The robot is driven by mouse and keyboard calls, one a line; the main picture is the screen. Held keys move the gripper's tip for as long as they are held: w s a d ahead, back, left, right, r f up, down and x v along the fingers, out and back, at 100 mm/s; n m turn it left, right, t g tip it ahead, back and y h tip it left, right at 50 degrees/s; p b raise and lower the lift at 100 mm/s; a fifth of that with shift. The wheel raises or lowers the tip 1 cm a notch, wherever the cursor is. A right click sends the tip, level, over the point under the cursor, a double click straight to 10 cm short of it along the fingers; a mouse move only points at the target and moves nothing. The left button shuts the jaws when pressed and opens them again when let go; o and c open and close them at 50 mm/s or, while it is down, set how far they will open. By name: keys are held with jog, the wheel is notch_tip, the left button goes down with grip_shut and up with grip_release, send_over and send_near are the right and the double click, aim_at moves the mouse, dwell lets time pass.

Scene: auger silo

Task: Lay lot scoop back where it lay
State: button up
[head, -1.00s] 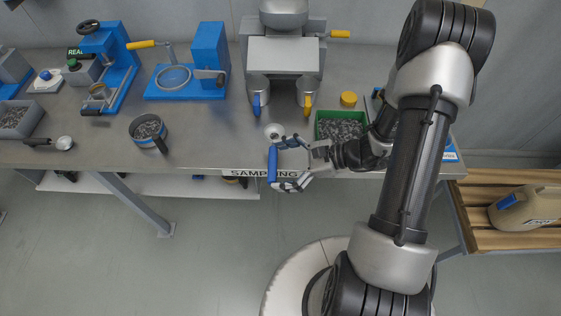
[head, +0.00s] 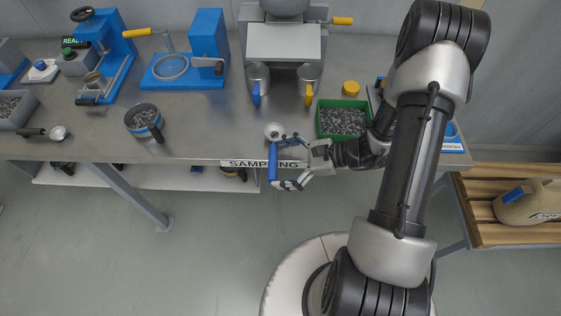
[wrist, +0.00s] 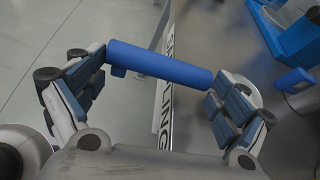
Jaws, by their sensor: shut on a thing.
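The lot scoop has a blue handle (head: 273,162) and a pale round bowl (head: 274,130). My gripper (head: 285,162) is shut on the handle, with one finger at each end of it. In the head view the bowl shows over the bench top near the front edge, and the handle extends past that edge toward me. In the wrist view the blue handle (wrist: 160,64) spans between the fingertips, and the bowl (wrist: 246,90) is partly hidden behind the right finger. I cannot tell the height of the scoop above the bench.
A green tray of dark grains (head: 343,120) stands right of the scoop, with a yellow lid (head: 351,88) behind it. Bare bench (head: 205,125) lies between.

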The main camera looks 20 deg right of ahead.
jog(key=shift+f+b, duration=0.45)
jog(key=shift+f, duration=0.1)
jog(key=o, duration=1.1)
jog(key=v, duration=1.2)
